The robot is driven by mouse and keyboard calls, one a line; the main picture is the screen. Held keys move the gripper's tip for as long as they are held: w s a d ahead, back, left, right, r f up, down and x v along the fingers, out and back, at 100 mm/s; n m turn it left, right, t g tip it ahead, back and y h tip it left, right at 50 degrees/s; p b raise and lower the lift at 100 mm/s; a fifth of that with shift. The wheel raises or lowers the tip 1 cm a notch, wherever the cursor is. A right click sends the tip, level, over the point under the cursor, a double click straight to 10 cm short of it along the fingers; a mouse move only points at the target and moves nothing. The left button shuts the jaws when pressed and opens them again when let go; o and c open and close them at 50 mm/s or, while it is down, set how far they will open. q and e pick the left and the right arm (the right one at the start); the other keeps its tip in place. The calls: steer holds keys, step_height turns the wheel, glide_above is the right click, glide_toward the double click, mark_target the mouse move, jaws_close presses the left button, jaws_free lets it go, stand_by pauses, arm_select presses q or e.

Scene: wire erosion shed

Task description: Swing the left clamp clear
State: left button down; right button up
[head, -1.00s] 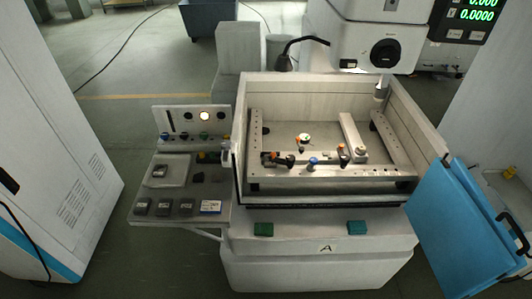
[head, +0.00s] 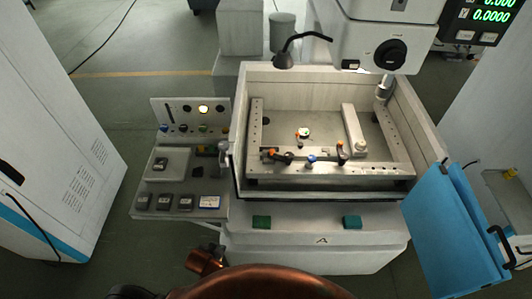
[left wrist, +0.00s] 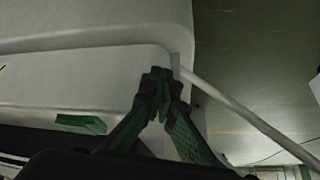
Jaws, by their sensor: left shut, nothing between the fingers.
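The left clamp (head: 283,157) is a small dark piece with an orange knob, lying on the front rail (head: 318,170) inside the machine's open tank. A second clamp (head: 341,153) with an orange knob stands farther right on the same rail. A blue-topped knob (head: 311,159) sits between them. My left gripper (left wrist: 162,78) shows in the left wrist view, its green-and-black fingers shut and empty. It is low, by the pale machine body, well apart from the clamps. In the head view only copper parts of my arm show clearly at the bottom. My right gripper is not seen.
The tank's front wall (head: 318,194) stands before the rail. A control panel (head: 178,204) juts out at the left, and a blue door (head: 453,232) hangs open at the right. A black bent lamp (head: 285,60) stands behind the tank. The tank's middle has free room.

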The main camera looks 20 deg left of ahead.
mark_target(270, 153)
arm_select(q)
step_height(270, 153, up, 19)
steer(key=w+t+p, duration=0.2)
steer(key=w, duration=0.1)
steer(key=w+d+r+m+t+h, duration=0.15)
steer(key=w+d+r+t, duration=0.25)
steer(key=w+r, duration=0.4)
steer(key=w+d+r+t+h, duration=0.2)
steer(key=w+d+r+t, duration=0.3)
steer(key=w, duration=0.5)
steer(key=shift+g, duration=0.7)
steer(key=p+x, duration=0.1)
steer(key=x, duration=0.2)
steer(key=p+x, duration=0.1)
steer(key=x, duration=0.3)
steer(key=p+x, duration=0.1)
steer(key=x, duration=0.3)
steer(key=shift+w+a+r, duration=0.25)
steer(key=shift+a, duration=0.05)
steer(key=shift+w+d+f, duration=0.1)
steer(key=shift+w+f, duration=0.05)
steer(key=shift+w, duration=0.45)
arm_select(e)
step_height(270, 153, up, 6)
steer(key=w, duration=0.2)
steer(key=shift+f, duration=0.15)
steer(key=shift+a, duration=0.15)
